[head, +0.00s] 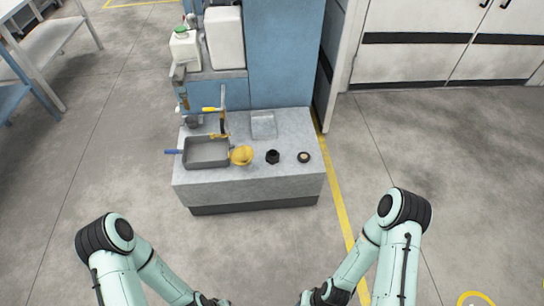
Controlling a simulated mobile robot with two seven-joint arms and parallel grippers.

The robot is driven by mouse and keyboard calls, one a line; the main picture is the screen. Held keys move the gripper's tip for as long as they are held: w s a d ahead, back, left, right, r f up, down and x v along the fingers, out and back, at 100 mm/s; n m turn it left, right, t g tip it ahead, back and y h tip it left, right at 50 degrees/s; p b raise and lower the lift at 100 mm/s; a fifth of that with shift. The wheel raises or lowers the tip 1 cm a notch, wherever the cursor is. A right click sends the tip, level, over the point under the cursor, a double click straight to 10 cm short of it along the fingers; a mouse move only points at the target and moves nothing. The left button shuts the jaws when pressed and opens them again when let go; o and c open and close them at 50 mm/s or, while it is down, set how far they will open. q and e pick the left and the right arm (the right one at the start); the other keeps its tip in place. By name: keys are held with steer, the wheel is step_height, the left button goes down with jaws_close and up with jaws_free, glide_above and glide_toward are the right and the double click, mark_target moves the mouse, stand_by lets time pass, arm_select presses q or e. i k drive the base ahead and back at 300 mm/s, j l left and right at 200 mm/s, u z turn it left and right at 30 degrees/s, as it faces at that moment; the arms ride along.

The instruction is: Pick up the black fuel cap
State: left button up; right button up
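Two small dark items sit on the top of the grey bench (290,178), right of the yellow funnel (241,156). One is an all-black, chunky, knob-like cap (272,156), which best fits the black fuel cap. The other is a low round black piece (304,157) with a pale centre, close to the bench's right edge. The two stand apart and nothing touches the black cap. Both of my arms are low in front of the bench, well short of it. Their wrists reach the bottom edge of the head view, and the gripper fingers are cut off below it.
A clear-looking square piece (263,125) lies behind the cap. A blue panel (285,55) and white containers (225,38) stand behind. Floor in front is clear.

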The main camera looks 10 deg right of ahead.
mark_target(304, 158)
steer(key=i+l, duration=0.2)
steer(key=i, duration=0.3)
steer(key=i+l, duration=0.25)
steer(key=i, duration=0.25)
steer(key=i+l, duration=0.2)
steer(key=i, duration=0.35)
steer(key=l+z, duration=0.05)
